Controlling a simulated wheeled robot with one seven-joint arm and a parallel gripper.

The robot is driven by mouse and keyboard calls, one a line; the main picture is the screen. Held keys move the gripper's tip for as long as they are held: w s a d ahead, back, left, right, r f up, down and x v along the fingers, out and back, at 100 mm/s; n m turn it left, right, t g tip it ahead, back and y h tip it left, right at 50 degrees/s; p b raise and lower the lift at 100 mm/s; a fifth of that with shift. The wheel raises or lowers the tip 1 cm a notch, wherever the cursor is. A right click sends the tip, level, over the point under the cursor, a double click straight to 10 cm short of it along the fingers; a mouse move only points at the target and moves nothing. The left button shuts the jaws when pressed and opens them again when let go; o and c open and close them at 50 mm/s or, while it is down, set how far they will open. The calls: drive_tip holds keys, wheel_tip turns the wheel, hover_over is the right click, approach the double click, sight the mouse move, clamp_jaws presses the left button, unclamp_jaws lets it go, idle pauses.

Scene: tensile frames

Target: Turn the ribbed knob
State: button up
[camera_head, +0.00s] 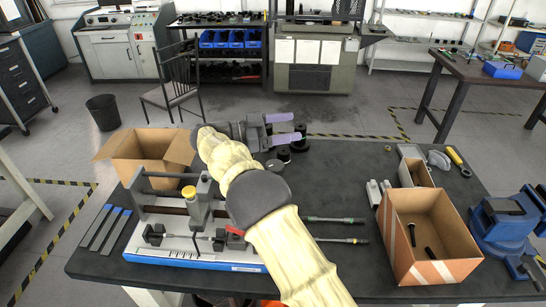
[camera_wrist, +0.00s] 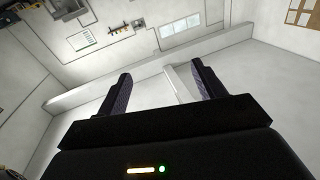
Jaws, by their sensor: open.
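A small tensile frame (camera_head: 198,208) with a yellow-topped post and two horizontal bars stands on a white and blue base at the left of the table. Small dark round parts (camera_head: 153,235) sit low on it, and a red part shows beside my arm. I cannot tell which part is the ribbed knob; my arm hides the frame's right end. My gripper (camera_head: 287,127) is open and empty, above the table's far edge, apart from the frame, with its purple fingers pointing right. In the wrist view the open fingers (camera_wrist: 161,75) face a wall and floor.
An open cardboard box (camera_head: 152,155) stands behind the frame. Dark round weights (camera_head: 296,140) are near my gripper. Two rods (camera_head: 335,220) lie right of my arm. A box with bolts (camera_head: 394,240) and a blue vise (camera_head: 506,222) are at the right.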

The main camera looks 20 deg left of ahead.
drive_tip(key=w+d+r+n+t+y+p, duration=0.1)
drive_tip(key=w+d+r+n+t+y, duration=0.1)
drive_tip(key=w+d+n+t+y, duration=0.8)
drive_tip(key=s+a+f+n+g+y+p, duration=0.2)
drive_tip(key=s+f+g+y+p, duration=0.5)
drive_tip(key=s+f, duration=1.25)
drive_tip(key=s+a+r+n+t+p, duration=0.2)
drive_tip(key=s+a+r+t, duration=0.3)
drive_tip(key=s+a, duration=0.4)
drive_tip(key=shift+s+r+t+y+p, duration=0.35)
drive_tip(key=shift+s+t, duration=0.45)
drive_tip(key=shift+s, duration=0.25)
